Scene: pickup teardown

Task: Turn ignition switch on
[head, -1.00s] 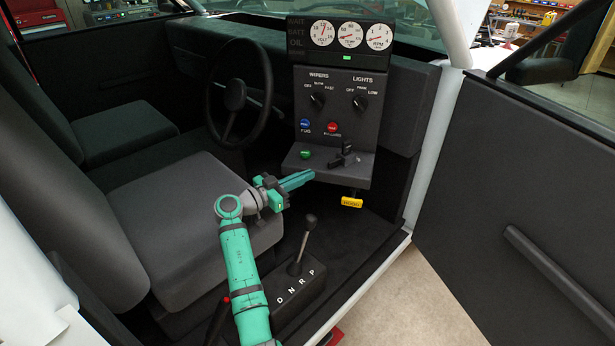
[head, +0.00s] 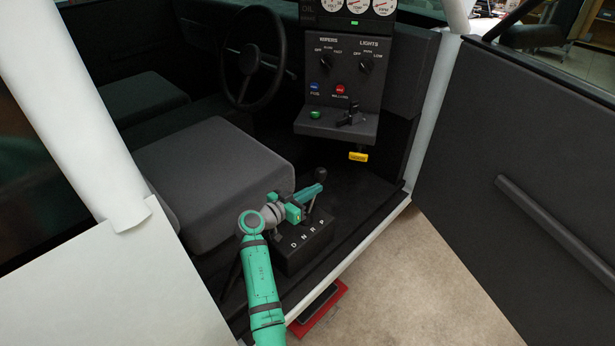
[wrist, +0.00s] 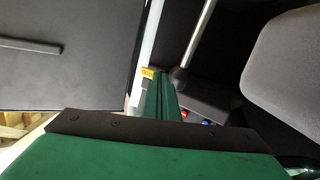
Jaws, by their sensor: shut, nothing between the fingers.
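The control panel's lower ledge (head: 325,126) carries a black lever-like switch (head: 350,116), which looks like the ignition switch; no label on it is readable. A green button (head: 315,114) sits to its left. My gripper (head: 314,192) is shut and empty, beside the gear shifter, below and in front of the ledge and well apart from the switch. In the wrist view the closed fingers (wrist: 161,98) point past the shifter knob (wrist: 180,76). The switch is not clearly visible there.
The gear shifter base (head: 303,241) stands close by my gripper; contact cannot be told. A yellow tag (head: 358,157) hangs under the ledge. The seat (head: 210,175) is left, the open door (head: 500,150) right. The panel also has knobs and blue and red buttons.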

